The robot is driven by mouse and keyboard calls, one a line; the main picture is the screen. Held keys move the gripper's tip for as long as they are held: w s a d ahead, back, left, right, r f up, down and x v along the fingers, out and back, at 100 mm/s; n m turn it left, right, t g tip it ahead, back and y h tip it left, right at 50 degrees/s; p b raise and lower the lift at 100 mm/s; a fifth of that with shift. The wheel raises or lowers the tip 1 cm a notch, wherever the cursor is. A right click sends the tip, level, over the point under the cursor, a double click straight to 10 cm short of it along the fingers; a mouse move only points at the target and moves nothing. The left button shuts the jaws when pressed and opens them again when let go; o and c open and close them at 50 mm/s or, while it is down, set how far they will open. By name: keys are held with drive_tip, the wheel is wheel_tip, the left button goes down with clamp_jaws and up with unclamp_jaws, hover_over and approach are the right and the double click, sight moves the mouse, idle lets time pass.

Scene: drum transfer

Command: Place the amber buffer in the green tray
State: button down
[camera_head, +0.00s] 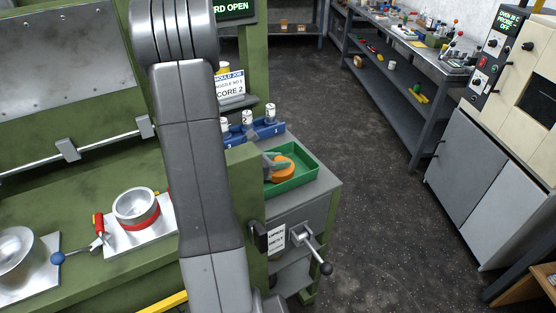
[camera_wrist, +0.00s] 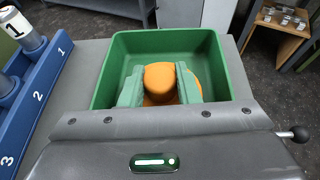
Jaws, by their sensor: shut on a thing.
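The amber buffer, an orange disc with a raised knob, is inside the walls of the green tray in the head view (camera_head: 287,173). The green tray (camera_head: 308,163) sits on a grey ledge at the machine's right end. In the wrist view my gripper (camera_wrist: 160,88) has its pale green fingers on either side of the knob of the amber buffer (camera_wrist: 159,76), shut on it. The green tray (camera_wrist: 215,65) surrounds both in that view. Whether the disc rests on the tray floor is hard to tell. The fingers hide the disc's sides.
A blue rack (camera_head: 268,130) with numbered slots and white-labelled vials stands left of the tray. A lever with a black knob (camera_head: 326,268) sticks out below the ledge. A metal cup with a red band (camera_head: 137,208) sits on the machine at left.

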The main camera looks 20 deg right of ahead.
drive_tip(key=shift+f+b, duration=0.2)
drive_tip(key=shift+b, duration=0.15)
drive_tip(key=c, duration=1.1)
unclamp_jaws()
drive_tip(key=shift+r, duration=0.1)
drive_tip(key=shift+r+p, duration=0.15)
drive_tip(key=shift+p, duration=0.2)
drive_tip(key=shift+a, duration=0.2)
drive_tip(key=b+v, duration=0.2)
drive_tip(key=v, duration=0.9)
drive_tip(key=shift+s+a+r, duration=0.1)
drive_tip(key=shift+s+a, duration=0.05)
drive_tip(key=shift+a, duration=0.15)
